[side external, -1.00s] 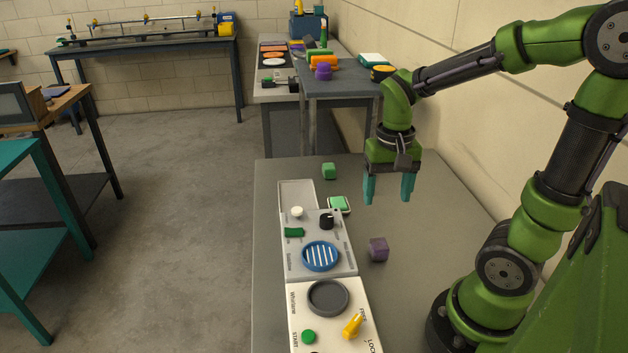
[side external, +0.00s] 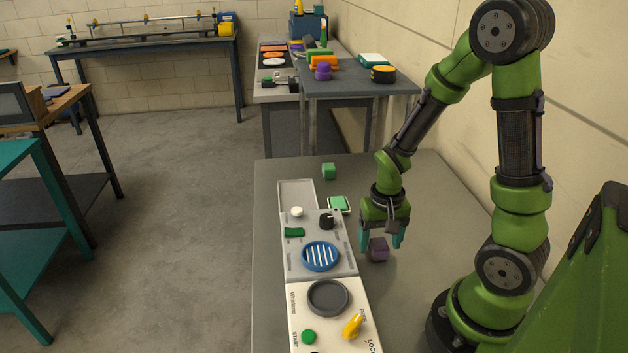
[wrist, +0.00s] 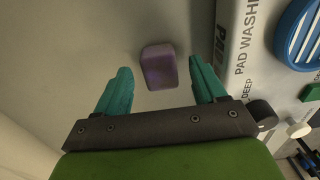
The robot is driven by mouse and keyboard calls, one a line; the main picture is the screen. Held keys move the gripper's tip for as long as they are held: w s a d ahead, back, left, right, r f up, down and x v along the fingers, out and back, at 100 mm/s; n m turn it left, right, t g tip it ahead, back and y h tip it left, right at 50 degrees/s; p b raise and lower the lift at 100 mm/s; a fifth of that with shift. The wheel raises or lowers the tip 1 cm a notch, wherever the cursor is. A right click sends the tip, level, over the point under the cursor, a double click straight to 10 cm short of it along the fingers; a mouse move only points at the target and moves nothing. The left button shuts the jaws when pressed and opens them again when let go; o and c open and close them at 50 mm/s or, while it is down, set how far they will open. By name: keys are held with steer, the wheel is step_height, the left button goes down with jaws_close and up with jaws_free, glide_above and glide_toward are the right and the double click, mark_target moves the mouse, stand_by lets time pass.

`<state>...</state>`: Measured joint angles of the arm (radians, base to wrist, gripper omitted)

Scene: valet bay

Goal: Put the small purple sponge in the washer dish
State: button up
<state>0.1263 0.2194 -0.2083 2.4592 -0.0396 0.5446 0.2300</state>
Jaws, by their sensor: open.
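The small purple sponge (side external: 378,249) is a cube-like block on the grey table, right of the control panels. In the wrist view the sponge (wrist: 159,70) shows between and slightly beyond my fingertips, with gaps on both sides. My gripper (side external: 381,239) is open, points down and is low over the sponge, its teal fingers to either side of it. My gripper (wrist: 160,73) holds nothing. The washer dish (side external: 320,256) is round and blue with white slats, set in the panel left of the sponge; part of it shows in the wrist view (wrist: 301,35), beside a "PAD WASH" label.
A dark grey round dish (side external: 328,297) is in the white panel nearer the camera, with a green button (side external: 309,337) and yellow lever (side external: 353,325). A black knob (side external: 327,221) and white knob (side external: 297,211) stand behind the blue dish.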

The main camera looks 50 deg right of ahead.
mark_target(379, 243)
steer(key=shift+f, duration=0.1)
steer(key=shift+c, duration=0.4)
steer(key=c, duration=1.1)
step_height(379, 243, up, 9)
steer(key=w+a+r, duration=0.4)
steer(key=w+a, duration=0.4)
steer(key=a, duration=0.4)
steer(key=shift+s+a+f, duration=0.1)
steer(key=shift+f, duration=1.8)
steer(key=shift+s+a+f, duration=0.1)
steer(key=shift+f, duration=1.8)
